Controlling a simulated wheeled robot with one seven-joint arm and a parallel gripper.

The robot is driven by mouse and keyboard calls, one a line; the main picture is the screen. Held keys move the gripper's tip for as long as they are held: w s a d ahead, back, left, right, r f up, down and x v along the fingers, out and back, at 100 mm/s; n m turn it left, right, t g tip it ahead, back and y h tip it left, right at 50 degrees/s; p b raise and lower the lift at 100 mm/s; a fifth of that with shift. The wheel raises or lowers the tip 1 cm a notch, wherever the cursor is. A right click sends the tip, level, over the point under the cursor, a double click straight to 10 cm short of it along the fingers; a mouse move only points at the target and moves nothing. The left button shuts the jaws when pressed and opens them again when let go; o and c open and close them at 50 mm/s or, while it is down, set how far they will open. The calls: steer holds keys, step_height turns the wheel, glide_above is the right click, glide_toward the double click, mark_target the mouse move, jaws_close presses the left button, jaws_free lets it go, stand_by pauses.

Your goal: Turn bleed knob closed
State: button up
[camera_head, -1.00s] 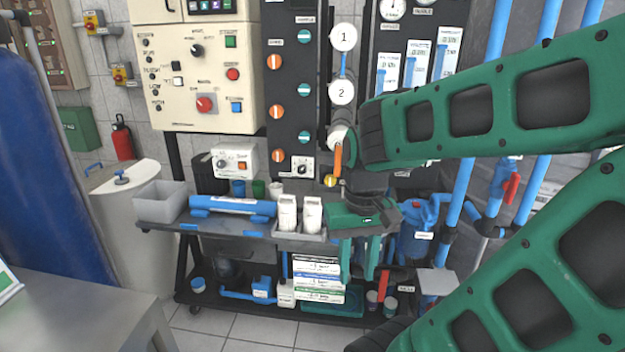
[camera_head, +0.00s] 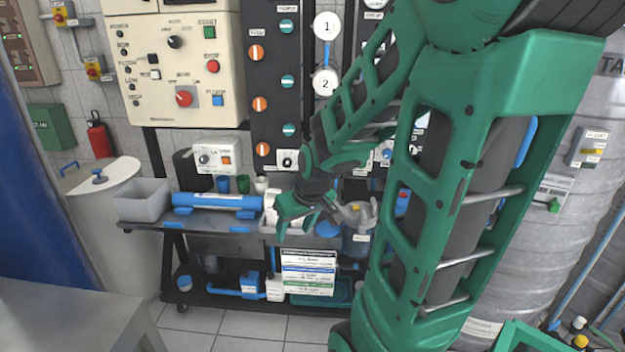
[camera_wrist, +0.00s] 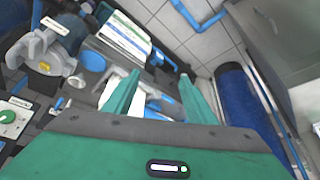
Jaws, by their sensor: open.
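I cannot read any label that marks the bleed knob. One candidate is a small green knob on a white plate (camera_wrist: 8,117) at the left edge of the wrist view. Another is a yellow cap (camera_wrist: 45,67) on a grey filter head (camera_wrist: 40,50); this head also shows in the head view (camera_head: 360,215), right of my gripper. My gripper (camera_head: 300,226) points down over the cart's right part, its fingers apart and empty. In the wrist view my gripper (camera_wrist: 159,74) is above white bottles, apart from both candidates. My arm hides part of the rack in the head view.
Behind is a black valve panel (camera_head: 273,100) with orange and teal knobs. A metal table (camera_head: 60,310) is at front left.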

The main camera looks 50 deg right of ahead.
steer(key=w+d+f+t+h, duration=0.15)
steer(key=w+t, duration=0.25)
steer(key=w, duration=0.5)
steer(key=w+d+r+t, duration=0.1)
steer(key=w+d+t, duration=0.3)
steer(key=w, duration=0.5)
steer(key=s+d+f+m+g+h, duration=0.1)
steer(key=s+d+m+h, duration=0.2)
steer(key=d+m+h, duration=0.3)
steer(key=s+d+f+m+h, duration=0.1)
steer(key=s+d+m+h, duration=0.2)
steer(key=d+h, duration=0.3)
steer(key=f+x, duration=0.1)
steer(key=x, duration=1)
steer(key=shift+d+y, duration=0.45)
steer(key=shift+s+r, duration=0.1)
steer(key=shift+s, duration=0.05)
steer(key=shift+c, duration=0.2)
steer(key=c, duration=1)
